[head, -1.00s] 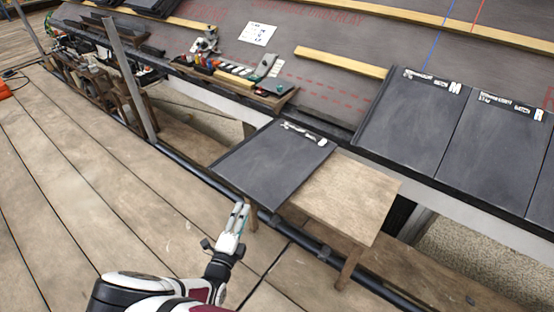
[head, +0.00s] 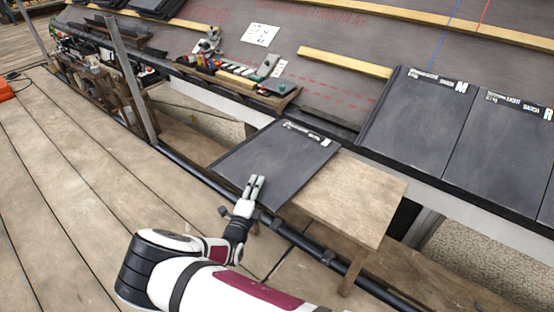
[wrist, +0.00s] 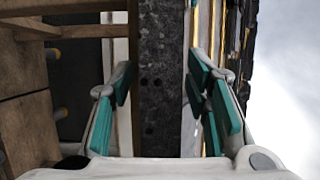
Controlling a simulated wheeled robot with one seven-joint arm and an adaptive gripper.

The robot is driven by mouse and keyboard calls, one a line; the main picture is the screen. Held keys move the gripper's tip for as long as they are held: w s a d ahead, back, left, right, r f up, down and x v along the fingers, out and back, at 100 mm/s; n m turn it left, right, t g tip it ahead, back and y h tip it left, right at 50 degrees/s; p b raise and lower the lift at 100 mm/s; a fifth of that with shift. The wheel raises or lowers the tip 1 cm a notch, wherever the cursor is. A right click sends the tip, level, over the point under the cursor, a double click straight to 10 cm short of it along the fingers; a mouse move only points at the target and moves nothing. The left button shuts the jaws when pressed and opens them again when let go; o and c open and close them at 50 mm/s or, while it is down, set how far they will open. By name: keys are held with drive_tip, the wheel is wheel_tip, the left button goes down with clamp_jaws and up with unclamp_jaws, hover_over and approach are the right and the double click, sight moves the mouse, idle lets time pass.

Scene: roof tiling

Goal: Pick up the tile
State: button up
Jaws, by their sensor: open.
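A dark grey tile (head: 275,160) lies on a small wooden table (head: 362,205), its left part overhanging the tabletop. A pale label strip runs along its far edge. My gripper (head: 255,181) is at the tile's near edge, and its fingertips overlap the tile in the head view. In the wrist view the teal-padded fingers are apart. A dark speckled strip with small holes, apparently the tile's edge (wrist: 160,75), shows between them with a gap on each side. I cannot tell how far the fingertips reach past the edge.
A dark rail (head: 190,172) runs along the deck edge below the table. Laid tiles (head: 420,120) marked M and R cover the roof at right. A tray of tools (head: 240,78) sits behind the tile. The wooden deck (head: 70,190) is clear at left.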

clamp_jaws()
drive_tip(key=shift+w+r, duration=0.1)
idle(0.3)
drive_tip(key=shift+r+p, duration=0.35)
drive_tip(key=shift+r, duration=0.1)
wheel_tip(320, 180, up, 3)
drive_tip(key=shift+r+p, duration=0.1)
drive_tip(key=shift+p, duration=0.65)
drive_tip(key=s+d+p, duration=0.3)
drive_tip(key=s+p, duration=0.1)
drive_tip(key=s, duration=1.1)
drive_tip(key=shift+s+d+r, duration=0.2)
drive_tip(key=shift+s+r, duration=0.15)
drive_tip(key=shift+r, duration=0.1)
drive_tip(key=c, duration=0.8)
unclamp_jaws()
drive_tip(key=shift+c, duration=0.2)
clamp_jaws()
